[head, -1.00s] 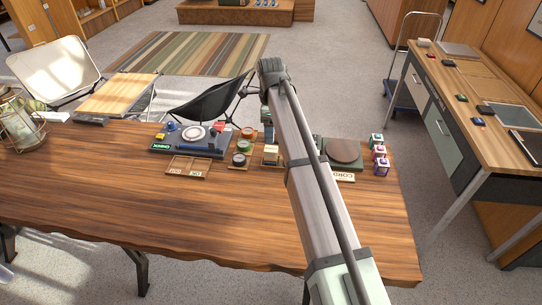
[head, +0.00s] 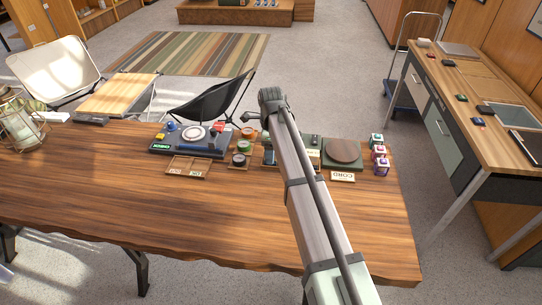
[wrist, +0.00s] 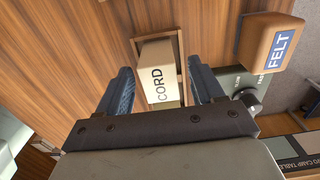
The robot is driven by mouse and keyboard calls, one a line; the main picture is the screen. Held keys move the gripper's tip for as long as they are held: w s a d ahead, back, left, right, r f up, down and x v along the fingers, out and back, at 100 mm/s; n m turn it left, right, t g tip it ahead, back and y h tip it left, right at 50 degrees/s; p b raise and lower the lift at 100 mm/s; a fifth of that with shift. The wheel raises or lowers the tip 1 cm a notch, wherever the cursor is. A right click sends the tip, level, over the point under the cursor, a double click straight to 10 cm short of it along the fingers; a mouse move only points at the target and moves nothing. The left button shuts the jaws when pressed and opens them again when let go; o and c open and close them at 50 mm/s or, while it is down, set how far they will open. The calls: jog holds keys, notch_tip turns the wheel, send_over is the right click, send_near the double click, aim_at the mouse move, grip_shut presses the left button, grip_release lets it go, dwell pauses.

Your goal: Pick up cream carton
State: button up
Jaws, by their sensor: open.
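The cream carton (wrist: 158,58) shows in the wrist view as a pale box with CORD printed on its face. It sits in a shallow wooden tray (wrist: 183,72). My gripper (wrist: 161,76) is open, with one dark blue finger on each side of the carton. I cannot tell whether either finger touches it. In the head view my arm and gripper hide most of the carton.
A tan block labelled FELT (wrist: 270,48) and a dark device with a knob (wrist: 246,97) are close to the right finger. On the table, round tins (head: 240,160) stand to the left and small cubes (head: 380,160) to the right. The front of the table is clear.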

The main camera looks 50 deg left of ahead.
jog(key=shift+c, duration=0.3)
jog(key=c, duration=1)
jog(key=shift+r, duration=0.15)
notch_tip(320, 180, up, 8)
jog(key=shift+r, duration=0.25)
jog(key=shift+w+d+r, duration=0.1)
jog(key=shift+w+r, duration=0.1)
jog(key=shift+r, duration=0.15)
jog(key=w+d+n, duration=0.1)
jog(key=w+d, duration=0.3)
jog(key=w, duration=0.3)
jog(key=w+d+n, duration=0.1)
jog(key=w+d, duration=0.3)
jog(key=w, duration=0.4)
jog(key=w+d+n, duration=0.1)
jog(key=w+d, duration=0.3)
jog(key=w, duration=0.3)
jog(key=shift+w+d+f+n, duration=0.15)
jog(key=shift+d+f+n, duration=0.15)
jog(key=shift+f+n, duration=0.1)
